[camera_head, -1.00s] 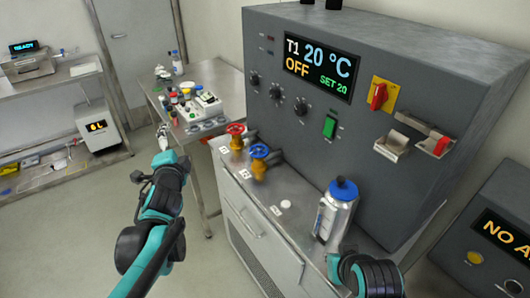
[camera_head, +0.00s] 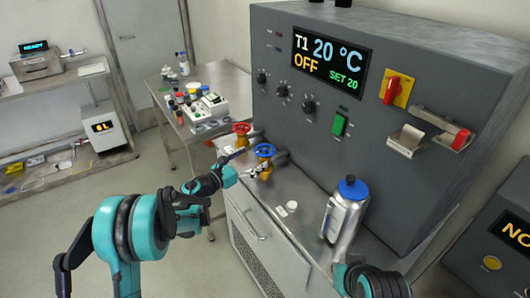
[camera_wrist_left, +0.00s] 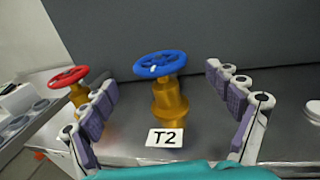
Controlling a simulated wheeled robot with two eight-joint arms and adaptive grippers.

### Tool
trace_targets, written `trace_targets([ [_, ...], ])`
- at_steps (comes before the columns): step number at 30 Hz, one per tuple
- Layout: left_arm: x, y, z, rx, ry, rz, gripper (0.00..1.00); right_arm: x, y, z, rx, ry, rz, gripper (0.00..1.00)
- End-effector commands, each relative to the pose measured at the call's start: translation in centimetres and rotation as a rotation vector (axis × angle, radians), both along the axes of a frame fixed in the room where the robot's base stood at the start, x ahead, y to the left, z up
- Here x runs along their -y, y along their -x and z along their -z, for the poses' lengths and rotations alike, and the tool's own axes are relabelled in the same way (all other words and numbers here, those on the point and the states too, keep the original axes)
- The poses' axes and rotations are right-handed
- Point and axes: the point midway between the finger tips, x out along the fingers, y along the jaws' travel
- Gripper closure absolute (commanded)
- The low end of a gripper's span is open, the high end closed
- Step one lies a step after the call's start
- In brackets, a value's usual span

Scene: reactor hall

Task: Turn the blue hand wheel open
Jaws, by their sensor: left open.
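The blue hand wheel (camera_head: 264,150) sits on a brass valve at the left end of the grey bench. In the left wrist view the blue wheel (camera_wrist_left: 160,65) is ahead of my left gripper, above its brass body (camera_wrist_left: 169,102) and a white "T2" label (camera_wrist_left: 165,138). My left gripper (camera_head: 248,172) is open, its fingers (camera_wrist_left: 168,110) spread left and right of the valve. I see nothing held between them. My right gripper is not in view; part of my right arm shows at the bottom.
A red hand wheel (camera_head: 241,128) stands just left of the blue one. A silver bottle with a blue cap (camera_head: 345,212) and a small white disc (camera_head: 291,206) are on the bench. The grey panel (camera_head: 300,120) rises behind. A side table (camera_head: 180,140) with several items stands further left.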

Motion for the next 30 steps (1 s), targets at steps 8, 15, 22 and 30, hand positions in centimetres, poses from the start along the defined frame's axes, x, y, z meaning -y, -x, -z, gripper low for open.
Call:
trace_targets([
  [8,3.3,-3.2,0.1,-0.001,0.003,0.0,0.11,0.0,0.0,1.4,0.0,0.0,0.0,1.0],
  [15,4.5,-4.5,-0.1,-0.002,0.005,-0.002,0.11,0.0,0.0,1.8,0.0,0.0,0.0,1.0],
  [22,4.5,-4.5,-0.1,-0.002,0.005,-0.003,0.11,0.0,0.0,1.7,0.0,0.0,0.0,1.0],
  [30,4.5,-4.5,-0.1,-0.002,0.005,-0.003,0.61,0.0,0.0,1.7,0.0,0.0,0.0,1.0],
])
